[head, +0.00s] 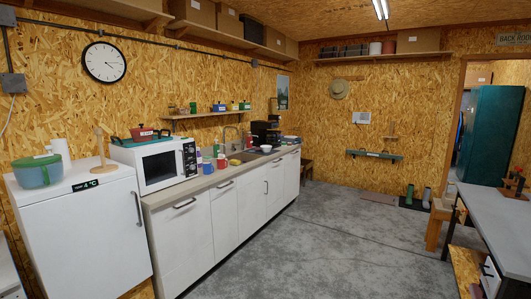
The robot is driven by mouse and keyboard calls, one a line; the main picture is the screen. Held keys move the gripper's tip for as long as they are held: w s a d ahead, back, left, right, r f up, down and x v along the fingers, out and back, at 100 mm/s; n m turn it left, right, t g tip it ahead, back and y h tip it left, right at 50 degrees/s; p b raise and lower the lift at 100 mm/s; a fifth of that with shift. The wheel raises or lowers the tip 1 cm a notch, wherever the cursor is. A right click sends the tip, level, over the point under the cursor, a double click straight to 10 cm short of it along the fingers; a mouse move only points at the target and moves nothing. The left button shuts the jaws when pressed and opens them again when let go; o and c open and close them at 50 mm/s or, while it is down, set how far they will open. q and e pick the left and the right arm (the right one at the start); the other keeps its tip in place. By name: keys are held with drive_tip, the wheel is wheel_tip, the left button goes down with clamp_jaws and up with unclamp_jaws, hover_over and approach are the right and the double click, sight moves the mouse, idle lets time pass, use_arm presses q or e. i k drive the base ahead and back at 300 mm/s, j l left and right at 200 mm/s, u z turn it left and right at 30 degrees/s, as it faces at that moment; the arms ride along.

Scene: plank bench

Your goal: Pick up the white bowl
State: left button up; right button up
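A small whitish, bowl-like thing (266,148) sits on the kitchen counter beside the sink. It is too small in the head view to be sure that it is the white bowl. Another small round dish shape (290,138) is at the far end of the counter, also too small to make out. Neither of my grippers shows in the head view.
The counter (205,184) runs along the left wall with a white microwave (160,163), several mugs and a black coffee machine (265,131). A white fridge (80,235) stands at the near left. A grey table (500,222) is at right. The concrete floor (330,225) between is clear.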

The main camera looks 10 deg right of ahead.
sight(266, 149)
drive_tip(key=i+l+z, duration=0.15)
drive_tip(key=i+z, duration=0.3)
drive_tip(key=i, duration=0.35)
drive_tip(key=i+j+z, duration=0.15)
drive_tip(key=i+z, duration=0.35)
drive_tip(key=i, duration=0.25)
drive_tip(key=i+u, duration=0.15)
drive_tip(key=i, duration=1.05)
drive_tip(key=i+l+u, duration=0.15)
drive_tip(key=i, duration=1.05)
drive_tip(key=i+u, duration=0.5)
drive_tip(key=i+l+u, duration=0.25)
drive_tip(key=i+u, duration=0.25)
drive_tip(key=i+l+u, duration=0.35)
drive_tip(key=u, duration=0.15)
drive_tip(key=i+l, duration=0.05)
drive_tip(key=i, duration=0.05)
